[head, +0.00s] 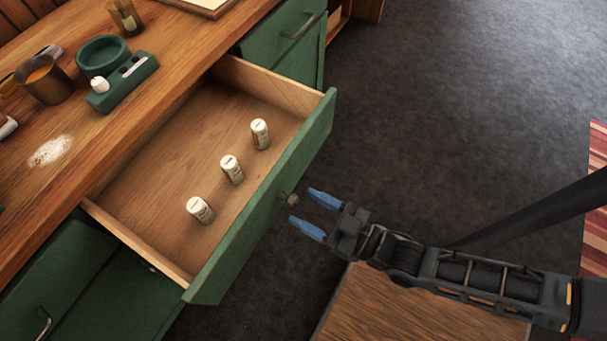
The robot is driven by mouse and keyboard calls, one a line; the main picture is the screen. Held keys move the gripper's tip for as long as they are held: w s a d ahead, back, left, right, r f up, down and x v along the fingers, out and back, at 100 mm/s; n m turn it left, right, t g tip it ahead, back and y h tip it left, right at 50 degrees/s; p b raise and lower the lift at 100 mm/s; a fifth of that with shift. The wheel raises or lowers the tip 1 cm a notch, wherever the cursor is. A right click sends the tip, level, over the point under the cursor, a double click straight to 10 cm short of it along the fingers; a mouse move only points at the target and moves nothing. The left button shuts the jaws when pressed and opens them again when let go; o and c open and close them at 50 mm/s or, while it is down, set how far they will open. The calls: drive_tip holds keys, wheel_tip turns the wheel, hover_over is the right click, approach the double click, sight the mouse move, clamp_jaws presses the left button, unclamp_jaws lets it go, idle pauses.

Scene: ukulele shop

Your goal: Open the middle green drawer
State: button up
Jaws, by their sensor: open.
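The middle green drawer (272,198) is pulled out far from the bench, with its wooden inside showing. Three small white bottles (231,169) stand in it in a row near the front panel. A round dark knob (293,200) sits on the outer face of the front panel. My gripper (315,214) is open, with its blue fingertips just right of the knob and pointing at it. The fingers look apart from the knob, and nothing is between them.
The wooden bench top (150,62) holds a copper cup (45,82), a green holder (123,82) and white powder (50,151). Other green cabinet fronts (283,30) flank the drawer. A wooden surface (400,312) lies below my arm. Dark floor (420,110) is open at the right, beside a striped rug (596,200).

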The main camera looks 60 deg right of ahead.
drive_tip(key=s+b, duration=0.1)
drive_tip(key=s, duration=0.4)
drive_tip(key=shift+s, duration=0.4)
